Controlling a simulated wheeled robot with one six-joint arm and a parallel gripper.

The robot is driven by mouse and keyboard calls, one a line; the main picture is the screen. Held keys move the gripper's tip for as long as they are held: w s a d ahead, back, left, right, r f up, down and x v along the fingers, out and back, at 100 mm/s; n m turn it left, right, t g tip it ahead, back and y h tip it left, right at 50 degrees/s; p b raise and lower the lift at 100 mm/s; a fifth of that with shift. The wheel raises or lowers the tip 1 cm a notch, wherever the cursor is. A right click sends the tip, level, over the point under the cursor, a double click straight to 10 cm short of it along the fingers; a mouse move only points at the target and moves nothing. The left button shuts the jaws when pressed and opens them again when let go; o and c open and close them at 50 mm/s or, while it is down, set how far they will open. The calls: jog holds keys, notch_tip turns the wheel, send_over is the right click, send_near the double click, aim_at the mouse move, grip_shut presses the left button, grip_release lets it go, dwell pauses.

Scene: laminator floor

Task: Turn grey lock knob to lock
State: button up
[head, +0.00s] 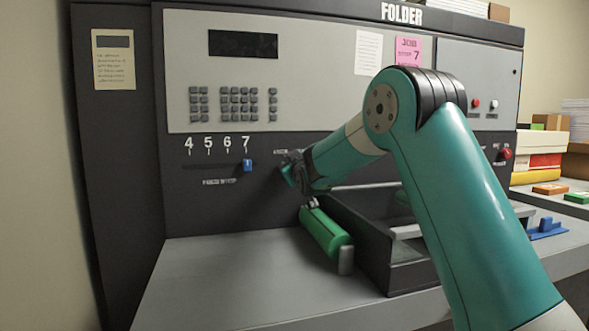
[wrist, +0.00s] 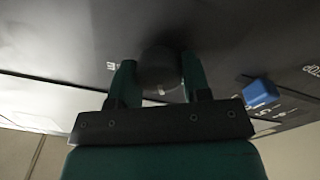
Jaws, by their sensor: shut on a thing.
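The grey lock knob (wrist: 160,66) is a round dark grey knob on the black front panel, seen in the wrist view. A small white mark shows near its lower edge. My gripper (wrist: 159,76) has its two green fingers on either side of the knob, shut on it. In the head view my gripper (head: 287,170) is at the panel, right of the blue slider, and the knob cannot be made out behind it. The small label by the knob is too blurred to read.
A blue slider (head: 247,165) sits under the 7 on the 4-to-7 scale, left of my gripper. A green handle (head: 326,234) and a dark tray (head: 372,247) lie below my arm. A red knob (head: 505,154) is far right. The left part of the grey shelf (head: 220,285) is clear.

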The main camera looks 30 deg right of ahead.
jog(key=shift+f+n+b, duration=0.15)
jog(key=shift+n+b, duration=0.3)
jog(key=shift+n, duration=1.25)
jog(key=o, duration=0.9)
jog(key=shift+o, duration=0.2)
jog(key=r+b+v, duration=0.1)
jog(key=b+v, duration=0.1)
jog(key=v, duration=1.5)
jog(key=shift+s+f, duration=0.3)
jog(key=shift+f, duration=0.15)
